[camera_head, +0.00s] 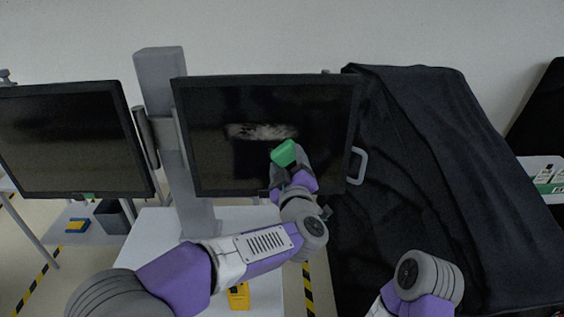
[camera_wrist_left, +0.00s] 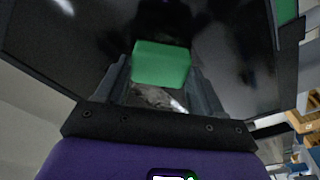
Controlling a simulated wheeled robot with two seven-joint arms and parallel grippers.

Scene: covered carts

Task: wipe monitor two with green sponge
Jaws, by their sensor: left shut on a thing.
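A monitor (camera_head: 225,180) with a black frame stands in the middle of the head view, mounted on a grey post. A pale smudge (camera_head: 262,131) marks its dark screen. My left gripper (camera_head: 287,165) is shut on the green sponge (camera_head: 285,152) and holds it in front of the screen, just below and right of the smudge. In the left wrist view the sponge (camera_wrist_left: 161,65) sits between the two fingers, with the dark screen (camera_wrist_left: 235,60) behind it. I cannot tell whether the sponge touches the screen. My right gripper is not in view; only part of that arm shows.
A second monitor (camera_head: 70,140) stands at the left. A black cloth (camera_head: 430,170) covers a cart at the right, beside a grey handle (camera_head: 356,166). A grey post (camera_head: 165,130) stands between the monitors. A yellow object (camera_head: 238,296) sits on the white cart top (camera_head: 150,250) below.

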